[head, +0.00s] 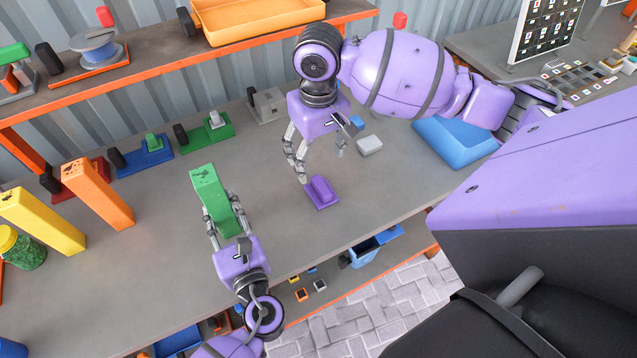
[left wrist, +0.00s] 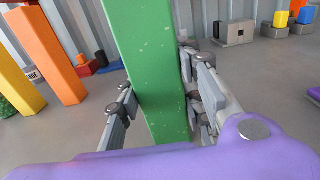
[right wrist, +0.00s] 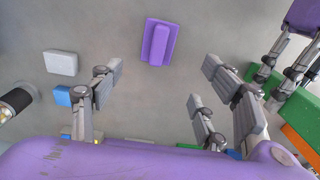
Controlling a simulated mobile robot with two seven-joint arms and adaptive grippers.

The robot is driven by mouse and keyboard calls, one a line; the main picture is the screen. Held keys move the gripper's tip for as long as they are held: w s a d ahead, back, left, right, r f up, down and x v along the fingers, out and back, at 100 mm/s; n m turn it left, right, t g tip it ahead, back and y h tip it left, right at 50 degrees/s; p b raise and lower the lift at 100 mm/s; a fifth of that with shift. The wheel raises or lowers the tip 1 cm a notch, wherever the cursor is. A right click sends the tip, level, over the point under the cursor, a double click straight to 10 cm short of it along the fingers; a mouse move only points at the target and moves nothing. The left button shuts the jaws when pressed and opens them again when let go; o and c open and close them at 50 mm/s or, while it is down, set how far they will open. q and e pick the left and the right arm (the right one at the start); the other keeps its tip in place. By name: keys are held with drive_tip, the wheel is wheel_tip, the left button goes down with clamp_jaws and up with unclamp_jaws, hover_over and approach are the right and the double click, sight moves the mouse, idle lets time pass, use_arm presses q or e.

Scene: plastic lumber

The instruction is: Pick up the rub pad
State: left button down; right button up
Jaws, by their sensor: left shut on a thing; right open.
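The rub pad, a purple plate with a raised purple grip (head: 321,192), lies on the grey table. It also shows at the top of the right wrist view (right wrist: 157,42). My right gripper (head: 318,165) is open and empty above the table, close to the pad. In the right wrist view the pad lies beyond the spread fingertips (right wrist: 163,72), not between them. My left gripper (head: 225,222) is shut on an upright green beam (head: 210,190); its fingers flank the beam in the left wrist view (left wrist: 158,85).
A white-grey block (head: 369,146) and a small blue block (head: 356,122) lie right of my right gripper. A large blue object (head: 458,145) is farther right. Orange (head: 97,193) and yellow (head: 45,222) beams stand at left. The table's front edge is close to the pad.

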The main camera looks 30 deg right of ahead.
sight(320, 184)
wheel_tip(320, 184, down, 6)
drive_tip(key=shift+s, duration=0.1)
drive_tip(key=f, duration=0.5)
drive_tip(key=shift+s+d+f, duration=0.1)
drive_tip(key=shift+d, duration=0.1)
drive_tip(key=c, duration=1.4)
wheel_tip(320, 184, up, 10)
drive_tip(key=shift+r, duration=0.1)
